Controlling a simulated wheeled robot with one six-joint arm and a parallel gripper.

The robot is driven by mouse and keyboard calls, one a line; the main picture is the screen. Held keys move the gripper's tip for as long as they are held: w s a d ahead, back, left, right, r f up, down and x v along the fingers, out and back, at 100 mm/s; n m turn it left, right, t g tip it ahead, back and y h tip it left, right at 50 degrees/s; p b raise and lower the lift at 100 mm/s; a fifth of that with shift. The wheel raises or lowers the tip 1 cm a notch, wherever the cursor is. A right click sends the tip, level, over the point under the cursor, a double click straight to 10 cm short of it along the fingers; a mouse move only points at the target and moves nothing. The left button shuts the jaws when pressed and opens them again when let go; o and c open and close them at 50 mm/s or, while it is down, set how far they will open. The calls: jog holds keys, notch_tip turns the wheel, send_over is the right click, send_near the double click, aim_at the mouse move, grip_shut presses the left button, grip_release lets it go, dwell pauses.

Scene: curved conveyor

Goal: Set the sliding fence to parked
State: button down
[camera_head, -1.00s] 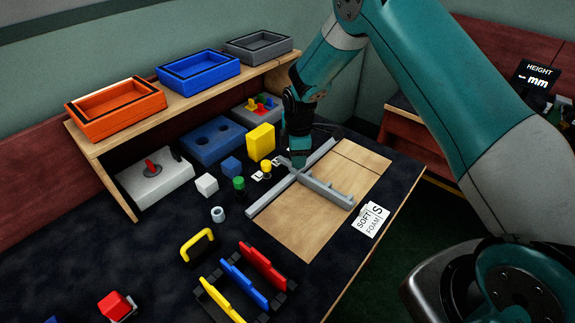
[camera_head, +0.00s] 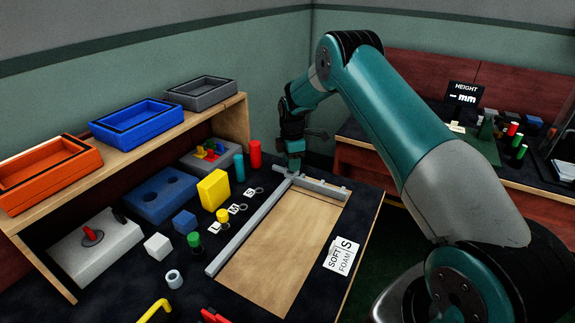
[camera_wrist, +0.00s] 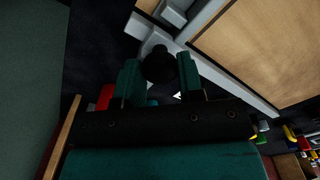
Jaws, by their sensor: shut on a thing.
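The sliding fence (camera_head: 325,189) is a grey bar across the far end of the wooden board. It meets a long grey rail (camera_head: 240,234) along the board's left side. My gripper (camera_head: 292,172) points down at the corner where fence and rail meet. In the wrist view the fingers (camera_wrist: 159,72) close around a round black knob (camera_wrist: 158,63) on the fence, beside the grey rail (camera_wrist: 225,77). The fence's lower contact with the rail is partly hidden by my gripper. No marking for parked is legible.
The board (camera_head: 275,255) is bare below the fence, with a "SOFT FOAM S" card (camera_head: 341,255) at its right. Red (camera_head: 255,154) and teal (camera_head: 239,167) cylinders stand near my gripper.

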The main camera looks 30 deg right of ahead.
jog(key=shift+w+d+r, duration=0.1)
jog(key=shift+w+d, duration=0.05)
jog(key=shift+d, duration=0.25)
jog(key=c, duration=0.7)
grip_release()
jog(key=shift+c, duration=0.2)
jog(key=shift+a, duration=0.2)
notch_tip(320, 180, up, 17)
jog(key=b, duration=0.1)
jog(key=shift+r, duration=0.15)
